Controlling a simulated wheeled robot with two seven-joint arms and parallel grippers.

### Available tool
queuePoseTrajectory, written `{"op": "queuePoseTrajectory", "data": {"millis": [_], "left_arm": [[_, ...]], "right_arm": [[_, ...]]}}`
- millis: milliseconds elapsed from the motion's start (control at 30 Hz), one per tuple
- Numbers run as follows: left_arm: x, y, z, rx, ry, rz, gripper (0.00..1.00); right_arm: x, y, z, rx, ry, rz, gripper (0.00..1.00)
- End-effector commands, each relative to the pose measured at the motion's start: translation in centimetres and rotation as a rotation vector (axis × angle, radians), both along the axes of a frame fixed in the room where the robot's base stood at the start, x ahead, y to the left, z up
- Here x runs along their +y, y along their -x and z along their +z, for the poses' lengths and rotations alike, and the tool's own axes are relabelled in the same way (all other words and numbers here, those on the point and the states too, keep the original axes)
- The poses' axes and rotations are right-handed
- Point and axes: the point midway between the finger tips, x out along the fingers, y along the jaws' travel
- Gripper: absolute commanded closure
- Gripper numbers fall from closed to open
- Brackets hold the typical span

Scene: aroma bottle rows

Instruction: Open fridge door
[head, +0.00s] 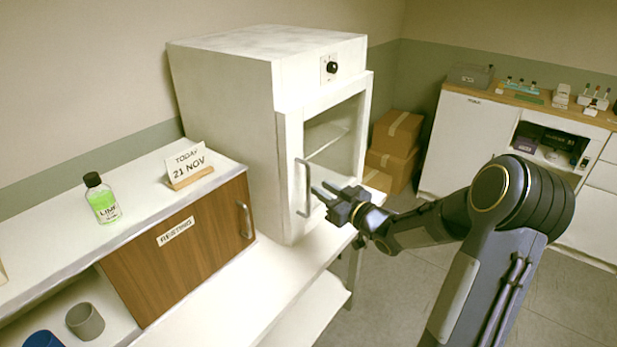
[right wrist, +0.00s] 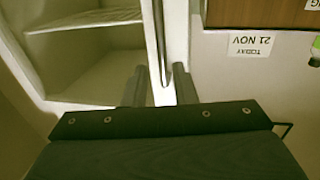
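The white fridge (head: 225,85) stands on the counter with its front turned to the right. Its door (head: 290,150) has a clear panel showing a shelf inside, and looks shut. The upright bar handle (head: 304,188) is on the door's left side; it also shows in the right wrist view (right wrist: 159,40). My right gripper (head: 323,191) is just in front of the handle's lower part. In the right wrist view its two fingers (right wrist: 160,82) are apart, with the handle's end between them; contact cannot be told. My left gripper is out of view.
Left of the fridge, a wooden cabinet (head: 180,245) bears a date sign (head: 187,165) and a green bottle (head: 104,202). Cardboard boxes (head: 397,132) stand behind the fridge's right side. A white sideboard (head: 470,140) is at the back right. Open floor lies before the fridge.

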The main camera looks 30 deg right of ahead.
Motion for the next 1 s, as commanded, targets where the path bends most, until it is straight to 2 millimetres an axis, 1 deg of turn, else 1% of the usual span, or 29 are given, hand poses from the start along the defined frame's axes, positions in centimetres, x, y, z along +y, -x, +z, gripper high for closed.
{"op": "queuePoseTrajectory", "data": {"millis": [33, 200, 333, 500, 733, 767, 933, 1000], "left_arm": [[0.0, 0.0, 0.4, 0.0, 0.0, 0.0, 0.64], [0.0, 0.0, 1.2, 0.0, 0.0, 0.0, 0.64], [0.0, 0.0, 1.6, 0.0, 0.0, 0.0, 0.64], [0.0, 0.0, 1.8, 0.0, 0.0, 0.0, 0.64], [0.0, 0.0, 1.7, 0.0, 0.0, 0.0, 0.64], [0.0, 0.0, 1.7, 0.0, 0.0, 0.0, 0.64], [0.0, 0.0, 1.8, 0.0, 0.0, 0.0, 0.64], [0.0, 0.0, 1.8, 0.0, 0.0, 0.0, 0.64]], "right_arm": [[0.4, -0.9, 0.3, -0.001, -0.001, 0.004, 0.75], [0.9, -3.6, 0.2, 0.0, -0.002, 0.002, 0.75], [1.2, -5.2, 0.2, 0.0, 0.0, 0.001, 0.75], [1.3, -6.2, 0.1, 0.002, 0.0, -0.001, 0.75], [1.3, -6.2, 0.1, 0.002, 0.001, -0.002, 0.75], [1.3, -6.2, 0.1, 0.002, 0.001, -0.002, 0.78], [1.3, -6.2, 0.1, 0.002, 0.001, -0.001, 1.0], [1.3, -6.2, 0.1, 0.002, 0.001, -0.001, 1.0]]}}
